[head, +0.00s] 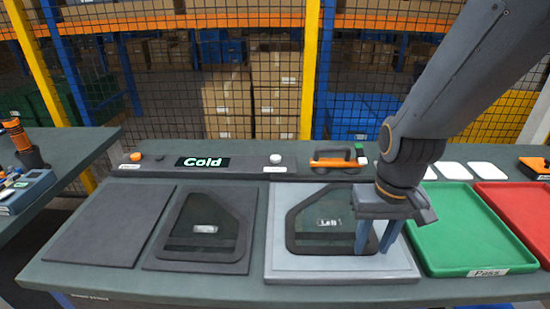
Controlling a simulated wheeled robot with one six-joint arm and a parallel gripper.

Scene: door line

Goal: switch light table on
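A pale grey flat panel (278,263), which looks like the light table, lies on the bench right of centre; no glow shows on it. A dark-framed window piece (294,240) with a small label lies flat on it. On the console strip behind are a white round button (275,159) with a label below and an orange button (136,156) at the left; the label text is too small to read. A display (202,162) between them reads "Cold". My gripper (373,250) is over the panel's right side, fingers down and apart, with nothing visible between them. Whether the fingertips touch the window piece is unclear.
A dark mat (110,225) and a second dark-framed piece (207,228) lie to the left. A green tray (465,230) labelled "Pass" and a red tray (522,217) are right. An orange-handled tool (335,162) stands behind the panel. Wire mesh closes the back.

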